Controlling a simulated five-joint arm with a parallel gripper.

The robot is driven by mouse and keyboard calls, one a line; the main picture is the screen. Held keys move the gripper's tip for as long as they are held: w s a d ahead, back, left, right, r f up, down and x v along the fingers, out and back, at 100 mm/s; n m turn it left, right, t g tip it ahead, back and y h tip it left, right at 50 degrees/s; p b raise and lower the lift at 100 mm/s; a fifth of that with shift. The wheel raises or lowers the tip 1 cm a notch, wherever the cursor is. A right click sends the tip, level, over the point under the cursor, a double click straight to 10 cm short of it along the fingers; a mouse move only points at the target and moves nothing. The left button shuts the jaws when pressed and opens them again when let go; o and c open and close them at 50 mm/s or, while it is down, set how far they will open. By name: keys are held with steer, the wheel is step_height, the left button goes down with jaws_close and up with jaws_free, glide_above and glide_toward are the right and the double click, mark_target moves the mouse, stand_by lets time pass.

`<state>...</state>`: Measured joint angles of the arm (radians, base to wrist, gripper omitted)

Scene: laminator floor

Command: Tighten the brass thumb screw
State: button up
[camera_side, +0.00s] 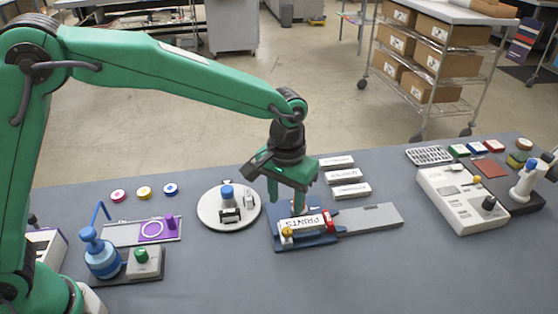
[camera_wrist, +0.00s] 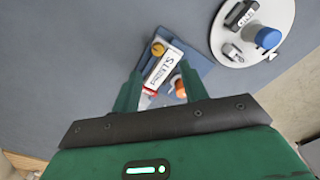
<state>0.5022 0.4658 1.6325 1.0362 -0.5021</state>
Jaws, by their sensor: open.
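The brass thumb screw (camera_side: 287,236) sits at the front left end of a white block labelled PRINTS (camera_side: 308,222), on a blue fixture (camera_side: 290,244). The screw also shows in the wrist view (camera_wrist: 158,48), beyond my fingertips. A red piece (camera_side: 328,221) stands at the block's other end. An orange knob (camera_wrist: 180,88) is beside the block, near my right finger in the wrist view. My gripper (camera_side: 286,203) points down over the back of the fixture, open, with nothing visibly held. In the wrist view its fingers (camera_wrist: 160,80) straddle the block's near end; their exact height is unclear.
A grey plate (camera_side: 370,218) extends right from the fixture. A round white turntable (camera_side: 206,212) stands left, with a blue knob. Several white labelled boxes (camera_side: 346,175) lie behind right. A white control box (camera_side: 462,200) stands farther right. The front middle of the table is clear.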

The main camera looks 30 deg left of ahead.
mark_target(287, 230)
steer(key=shift+d+f, duration=0.25)
steer(key=shift+f, duration=0.1)
steer(key=shift+f, duration=3.8)
steer(key=shift+c, duration=0.2)
jaws_close()
